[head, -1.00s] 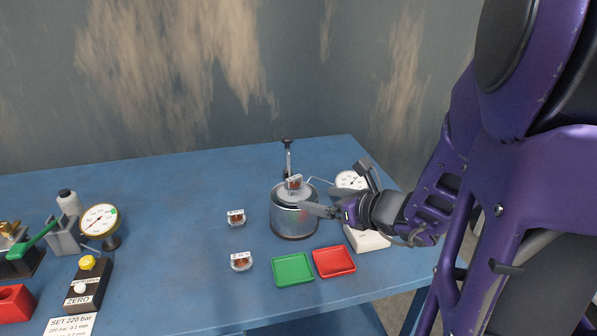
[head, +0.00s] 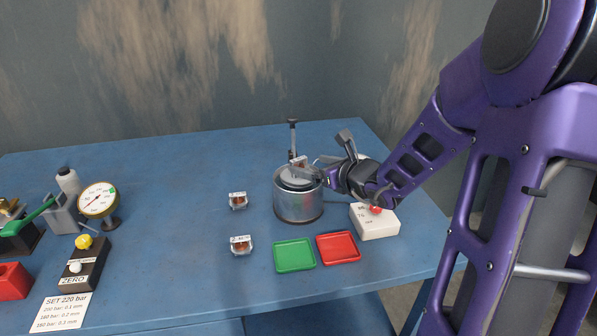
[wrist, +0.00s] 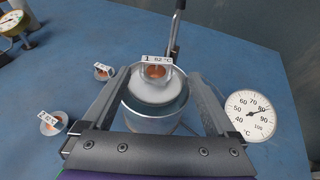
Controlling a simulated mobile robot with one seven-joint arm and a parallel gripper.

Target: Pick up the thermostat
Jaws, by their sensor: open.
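A thermostat with a copper-coloured centre and a tag reading 1, 82 °C (wrist: 156,71) is at the top of a round metal pot (head: 298,208), over its pale, whitish contents. In the head view this thermostat (head: 299,162) is partly hidden by my gripper (head: 306,172). My gripper is open at the pot's top. In the wrist view its fingers (wrist: 158,82) lie on either side of the thermostat, apart from it. Two similar tagged thermostats, a rear one (head: 238,201) and a front one (head: 241,246), lie on the blue table left of the pot.
A dark upright rod (head: 292,137) stands behind the pot. A round dial thermometer (wrist: 251,114) is to its right. A white box with a red button (head: 374,222), a green tray (head: 294,255) and a red tray (head: 338,247) are nearby. A pressure gauge (head: 98,200) stands far left.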

